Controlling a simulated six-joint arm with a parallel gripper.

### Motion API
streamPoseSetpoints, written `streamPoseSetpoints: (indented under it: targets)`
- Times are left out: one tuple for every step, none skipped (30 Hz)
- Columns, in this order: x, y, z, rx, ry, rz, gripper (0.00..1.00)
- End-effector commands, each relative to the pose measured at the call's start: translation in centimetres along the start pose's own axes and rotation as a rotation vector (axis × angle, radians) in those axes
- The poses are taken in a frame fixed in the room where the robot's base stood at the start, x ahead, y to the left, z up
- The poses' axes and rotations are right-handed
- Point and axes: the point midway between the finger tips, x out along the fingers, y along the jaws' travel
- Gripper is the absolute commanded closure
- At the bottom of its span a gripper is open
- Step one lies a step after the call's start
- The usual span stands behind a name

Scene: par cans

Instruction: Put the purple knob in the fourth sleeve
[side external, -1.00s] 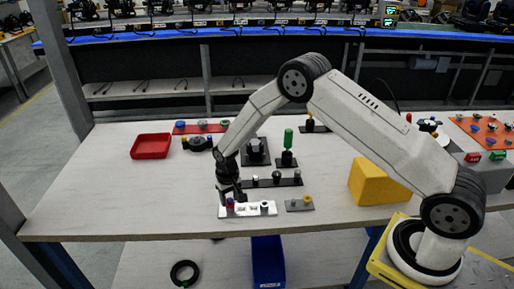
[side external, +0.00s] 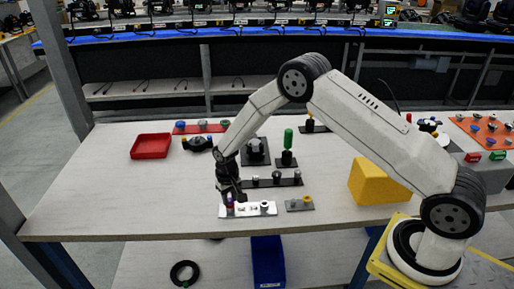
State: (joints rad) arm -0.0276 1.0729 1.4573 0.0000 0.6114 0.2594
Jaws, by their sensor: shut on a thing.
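The purple knob (side external: 230,202) is small and sits between the fingertips of my gripper (side external: 231,197). My gripper is shut on it, over the left end of the white strip (side external: 249,211) near the table's front. The strip carries a row of small sleeves, with a dark round top showing near its right end. The fingers partly hide the knob. Whether its lower end is in a sleeve or just above one is too small to tell.
A dark strip with several knobs (side external: 262,183) lies just behind the white strip. A red tray (side external: 151,146) and a yellow block (side external: 376,182) stand farther off. The table's left front is clear.

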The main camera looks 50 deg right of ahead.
Motion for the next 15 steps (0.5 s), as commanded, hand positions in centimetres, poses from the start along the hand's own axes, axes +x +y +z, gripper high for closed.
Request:
streamPoseSetpoints:
  targets:
    - [-0.1,0.0,0.0,0.0,0.0,0.0,1.0]
    - [-0.1,0.0,0.0,0.0,0.0,0.0,1.0]
    - [-0.1,0.0,0.0,0.0,0.0,0.0,1.0]
    - [-0.2,0.0,0.0,0.0,0.0,0.0,1.0]
    - [-0.3,0.0,0.0,0.0,0.0,0.0,1.0]
    - [-0.4,0.0,0.0,0.0,0.001,0.0,1.0]
    - [-0.5,0.0,0.0,0.0,0.001,0.0,1.0]
    - [-0.6,0.0,0.0,0.0,0.001,0.0,1.0]
    - [-0.8,0.0,0.0,0.0,0.001,0.0,1.0]
    - [-0.9,0.0,0.0,0.0,0.001,0.0,1.0]
    - [-1.0,0.0,0.0,0.0,0.002,0.0,1.0]
    - [-1.1,0.0,0.0,0.0,0.001,0.0,1.0]
    - [-1.2,0.0,0.0,0.0,0.001,0.0,1.0]
    - [-1.3,0.0,0.0,0.0,0.001,0.0,1.0]
    - [-1.5,0.0,0.0,0.0,0.001,0.0,1.0]
